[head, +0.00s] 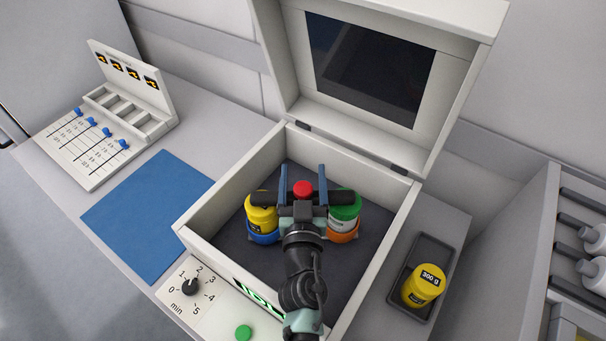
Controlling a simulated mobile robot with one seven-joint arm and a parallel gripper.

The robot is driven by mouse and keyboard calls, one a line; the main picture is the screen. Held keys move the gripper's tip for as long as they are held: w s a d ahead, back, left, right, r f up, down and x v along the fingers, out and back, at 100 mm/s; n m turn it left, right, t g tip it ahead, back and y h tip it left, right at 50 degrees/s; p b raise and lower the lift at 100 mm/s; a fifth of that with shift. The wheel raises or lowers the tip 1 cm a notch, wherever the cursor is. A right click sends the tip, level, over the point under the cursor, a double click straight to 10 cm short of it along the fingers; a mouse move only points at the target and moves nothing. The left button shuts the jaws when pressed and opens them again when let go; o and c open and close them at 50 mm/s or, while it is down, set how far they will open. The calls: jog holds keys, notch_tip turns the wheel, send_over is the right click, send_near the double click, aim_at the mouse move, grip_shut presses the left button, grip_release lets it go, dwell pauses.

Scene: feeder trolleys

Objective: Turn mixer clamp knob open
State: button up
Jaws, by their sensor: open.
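The mixer is an open white box (205,245) with its lid (465,95) raised. Inside, a red knob (303,188), which looks like the clamp knob, shows between a yellow jar (261,212) in a blue holder and a green-lidded jar (345,205) in an orange holder. My gripper (303,176) is over the box, open, with one finger on each side of the red knob in the picture. I cannot tell whether the fingers touch it or how high they are. My arm and gripper body hide the clamp below the knob.
A dial (190,287) and a green button (244,332) are on the mixer's front. A blue mat (148,215) and a slider panel (75,150) lie left. Shelving (552,250) stands far right.

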grip_shut()
dwell(0.3)
dwell(1.1)
